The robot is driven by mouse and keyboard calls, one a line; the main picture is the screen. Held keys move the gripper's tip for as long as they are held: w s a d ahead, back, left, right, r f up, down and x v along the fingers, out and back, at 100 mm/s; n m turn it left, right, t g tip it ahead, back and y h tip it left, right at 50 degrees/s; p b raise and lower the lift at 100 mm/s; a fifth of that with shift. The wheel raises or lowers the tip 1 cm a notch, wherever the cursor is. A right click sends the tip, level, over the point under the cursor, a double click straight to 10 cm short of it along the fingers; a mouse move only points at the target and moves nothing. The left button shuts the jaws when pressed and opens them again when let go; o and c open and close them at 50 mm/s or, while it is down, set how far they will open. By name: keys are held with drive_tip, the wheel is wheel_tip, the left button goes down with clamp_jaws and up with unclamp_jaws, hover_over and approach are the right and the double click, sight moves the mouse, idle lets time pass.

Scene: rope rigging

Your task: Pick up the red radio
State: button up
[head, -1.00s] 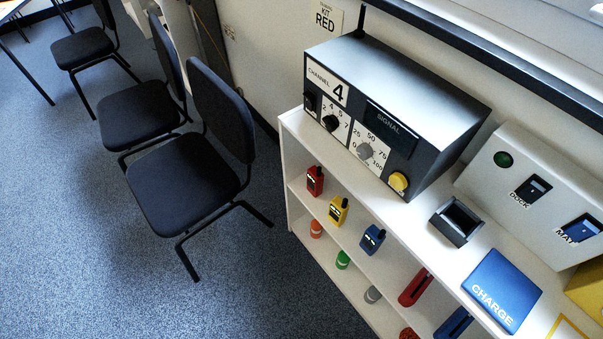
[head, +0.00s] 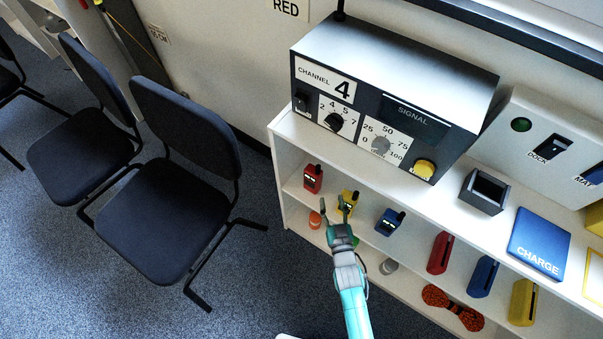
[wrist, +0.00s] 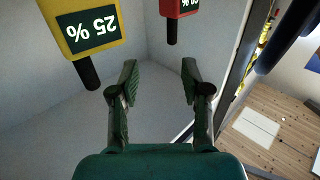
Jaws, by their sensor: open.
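The red radio (head: 312,179) stands upright on the shelf under the worktop, at the left end of its row. It also shows at the top of the wrist view (wrist: 176,6), upside down and partly cut off. A yellow radio (head: 349,198) stands to its right, partly covered by my gripper; it fills the upper left of the wrist view (wrist: 88,27). My gripper (head: 336,210) is open and empty, in front of the shelf, a little right of and below the red radio. In the wrist view its spread fingers (wrist: 160,76) are apart from both radios.
A blue radio (head: 389,222) stands right of the yellow one. Red, blue and yellow slotted holders (head: 440,253) follow. The signal box (head: 390,95), a dark open holder (head: 484,191) and the CHARGE pad (head: 539,243) sit on the worktop. Chairs (head: 180,215) stand left; floor lies between.

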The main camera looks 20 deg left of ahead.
sight(319, 170)
drive_tip(key=w+a, duration=0.4)
drive_tip(key=w, duration=0.1)
drive_tip(key=shift+w+a+r, duration=0.1)
drive_tip(key=shift+w+a, duration=0.2)
drive_tip(key=shift+w, duration=0.05)
drive_tip(key=x, duration=0.4)
drive_tip(key=shift+w+a+r, duration=0.2)
drive_tip(key=shift+w+r, duration=0.15)
drive_tip(key=shift+w, duration=0.05)
drive_tip(key=shift+w+a, duration=0.25)
drive_tip(key=shift+w, duration=0.4)
clamp_jaws()
